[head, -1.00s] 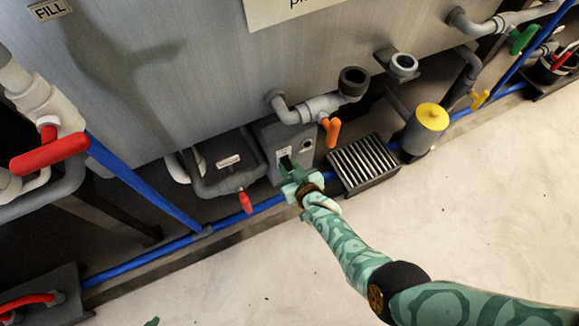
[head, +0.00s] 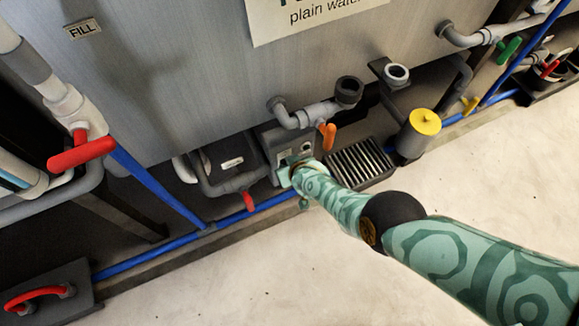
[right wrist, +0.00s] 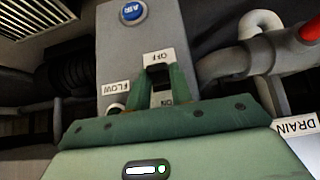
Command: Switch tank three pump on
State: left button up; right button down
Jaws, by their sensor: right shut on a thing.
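The grey pump box (head: 272,141) stands at the foot of the big tank, below the capped pipe. In the right wrist view, the box (right wrist: 120,50) has an upside-down OFF label (right wrist: 158,58) and an ON label (right wrist: 166,99) with a dark switch (right wrist: 159,74) between them. My right gripper (head: 288,174) is at the front of the box. In the right wrist view its green fingers (right wrist: 162,82) are shut on the switch. The fingers partly hide the switch, so its exact position is unclear. My left gripper is not in view.
A blue AIR button (right wrist: 132,12) and a FLOW label (right wrist: 115,88) are on the box. An orange-handled valve (head: 328,134), slatted grate (head: 361,163) and yellow-topped canister (head: 425,123) stand to the right. A red-handled drain valve (head: 248,201) is left. The floor in front is clear.

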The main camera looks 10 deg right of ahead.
jog(key=shift+w+r+g, duration=0.15)
jog(key=shift+g, duration=0.55)
jog(key=c, duration=1.2)
grip_release()
jog(key=shift+c, duration=0.2)
